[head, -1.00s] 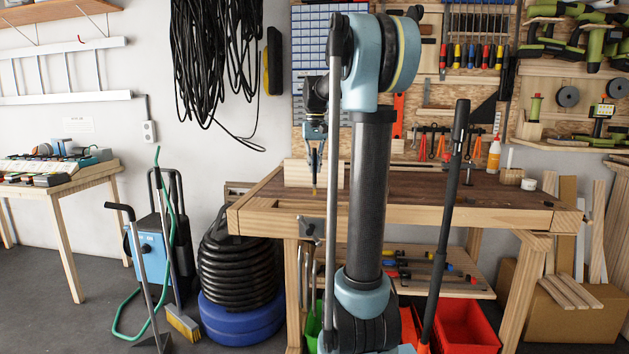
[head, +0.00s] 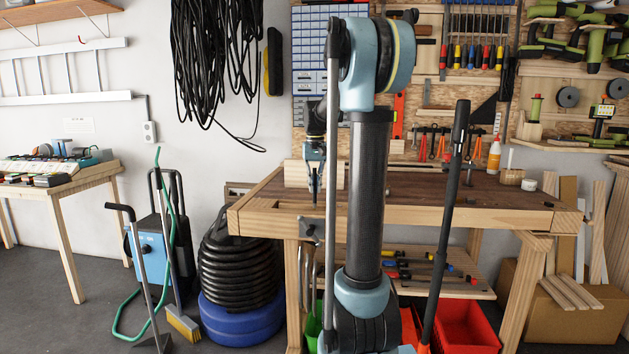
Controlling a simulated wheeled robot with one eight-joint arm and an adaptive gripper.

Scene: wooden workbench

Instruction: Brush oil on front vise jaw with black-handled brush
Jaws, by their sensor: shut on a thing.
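My gripper (head: 314,168) is small in the head view, pointing down above the left front part of the wooden workbench (head: 480,212). It is shut on a thin dark thing, which appears to be the black-handled brush (head: 314,186). The brush hangs roughly upright, its lower end close to the bench's front left edge. I cannot tell whether its tip touches anything. The front vise (head: 309,231) shows as a dark metal fitting on the bench's front face. Its jaw is hard to tell from the pale wood of the bench edge. No oil can be made out.
A pale wooden block (head: 296,174) stands on the bench behind my gripper. The bench middle is largely clear, partly hidden by my arm.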

